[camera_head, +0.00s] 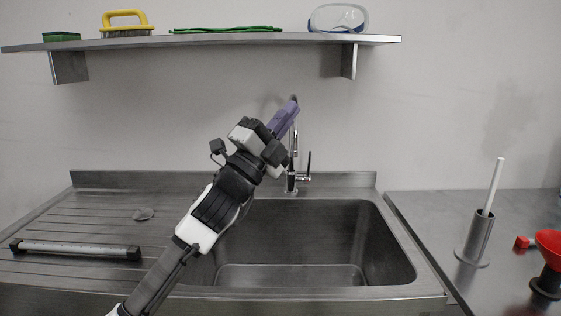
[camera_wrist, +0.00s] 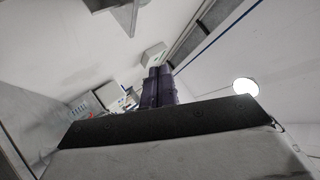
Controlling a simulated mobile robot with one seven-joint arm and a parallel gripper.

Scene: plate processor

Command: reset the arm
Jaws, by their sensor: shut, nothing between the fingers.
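My gripper (camera_head: 284,117) has purple fingers and is raised above the sink, in front of the tap. The fingers point up and to the right and are shut with nothing between them. They also show in the wrist view (camera_wrist: 158,86), side by side and pressed together. My arm reaches up from the bottom of the head view across the left side of the sink (camera_head: 340,235). The arm hides part of the drainboard and of the sink's left edge.
The tap (camera_head: 292,172) stands behind the sink, close to the gripper in the picture. A shelf (camera_head: 220,41) with a brush (camera_head: 125,24) and goggles (camera_head: 338,18) is above. A bar (camera_head: 75,250) lies on the drainboard. A metal holder (camera_head: 478,240) and red funnel (camera_head: 549,246) stand right.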

